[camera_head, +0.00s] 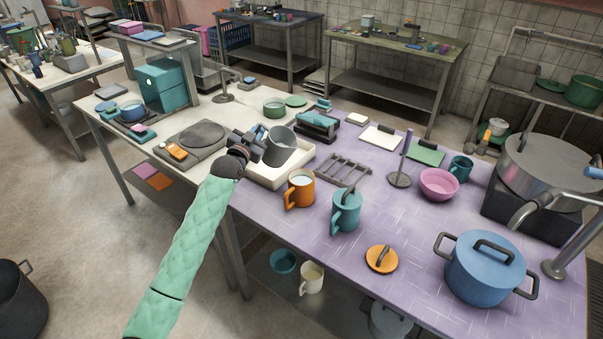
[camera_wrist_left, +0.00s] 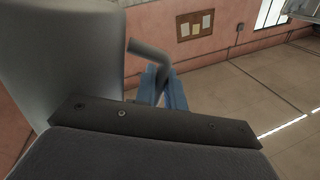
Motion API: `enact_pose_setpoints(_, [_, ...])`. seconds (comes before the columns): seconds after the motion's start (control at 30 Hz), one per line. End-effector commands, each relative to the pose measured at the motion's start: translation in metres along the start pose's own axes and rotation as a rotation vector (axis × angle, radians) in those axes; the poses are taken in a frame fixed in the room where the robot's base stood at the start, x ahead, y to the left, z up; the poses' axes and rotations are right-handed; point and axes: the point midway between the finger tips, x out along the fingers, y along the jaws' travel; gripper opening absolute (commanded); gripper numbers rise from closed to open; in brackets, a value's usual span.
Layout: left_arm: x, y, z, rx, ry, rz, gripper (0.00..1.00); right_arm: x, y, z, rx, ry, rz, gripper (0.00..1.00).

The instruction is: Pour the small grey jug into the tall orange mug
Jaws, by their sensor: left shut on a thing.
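The small grey jug (camera_head: 279,149) is held by my left gripper (camera_head: 262,137), which is shut on its handle. The jug appears slightly tilted, over or in a cream tray; the exact gap below it cannot be told. In the left wrist view the jug's grey wall (camera_wrist_left: 70,55) fills the left side, and my left gripper (camera_wrist_left: 165,85) has its blue fingers at the bent handle. The orange mug (camera_head: 301,192) stands upright on the purple tabletop, just right of and nearer than the jug, apart from it. Its inside looks pale. My right gripper does not show.
The cream tray (camera_head: 268,177) lies under the jug. A teal lidded mug (camera_head: 345,214) stands close right of the orange mug, and a dark rack (camera_head: 343,171) lies behind. A blue pot (camera_head: 484,270) stands at right. Purple tabletop is free around the orange lid (camera_head: 381,260).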

Motion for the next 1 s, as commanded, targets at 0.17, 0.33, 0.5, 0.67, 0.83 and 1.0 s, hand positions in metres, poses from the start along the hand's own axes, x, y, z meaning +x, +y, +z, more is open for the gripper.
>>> enact_pose_setpoints(0.17, [0.0,-0.001,0.005,-0.079,-0.014,-0.001,0.0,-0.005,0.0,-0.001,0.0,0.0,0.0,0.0])
enact_pose_setpoints(0.33, [-0.001,0.006,0.013,-0.174,-0.035,0.0,0.0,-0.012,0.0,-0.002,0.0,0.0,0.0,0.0])
enact_pose_setpoints(0.5, [-0.003,0.015,0.026,-0.311,-0.061,-0.001,0.0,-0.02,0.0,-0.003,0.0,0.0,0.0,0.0])
enact_pose_setpoints(0.67, [-0.004,0.021,0.035,-0.393,-0.077,-0.001,0.0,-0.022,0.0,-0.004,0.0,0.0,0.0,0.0])
enact_pose_setpoints(0.83, [-0.004,0.021,0.037,-0.406,-0.08,-0.001,0.0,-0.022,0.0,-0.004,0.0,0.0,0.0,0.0])
enact_pose_setpoints(1.0, [-0.004,0.021,0.036,-0.405,-0.079,-0.001,0.0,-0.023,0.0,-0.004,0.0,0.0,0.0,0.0])
